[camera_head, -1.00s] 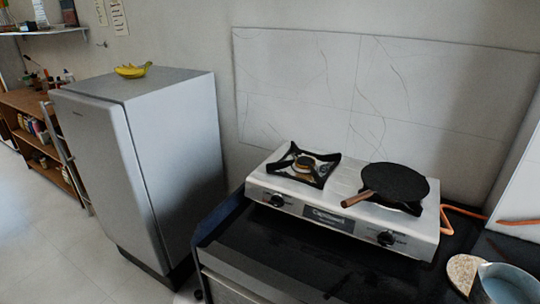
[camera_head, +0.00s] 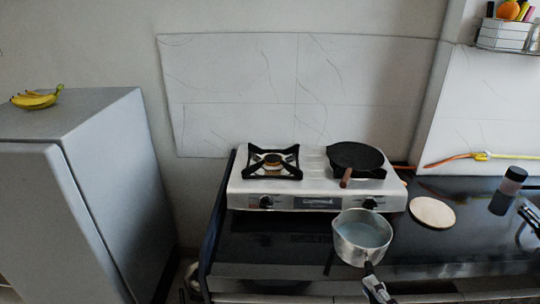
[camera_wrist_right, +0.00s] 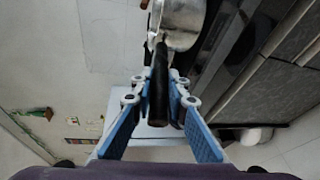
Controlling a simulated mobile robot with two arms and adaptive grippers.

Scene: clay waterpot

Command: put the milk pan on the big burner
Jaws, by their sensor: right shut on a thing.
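The milk pan (camera_head: 350,251), a small metal pan with a bluish-grey inside, hangs upright in front of the stove's right half in the head view. Its black handle points towards me. My right gripper (camera_head: 375,289) is shut on that handle; the right wrist view shows the blue fingers of the gripper (camera_wrist_right: 160,98) on both sides of the handle, with the milk pan (camera_wrist_right: 180,18) beyond. The two-burner stove (camera_head: 236,194) stands on the counter. Its left burner (camera_head: 273,162) is bare. Its right burner is mostly hidden under a black frying pan (camera_head: 357,156). My left gripper is not in view.
The frying pan's brown handle (camera_head: 346,178) juts forward over the stove front. A round pale board (camera_head: 432,212) and a dark bottle (camera_head: 506,192) are right of the stove on the black counter (camera_head: 262,250). A fridge (camera_head: 110,160) stands left. An orange hose (camera_head: 440,161) runs behind.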

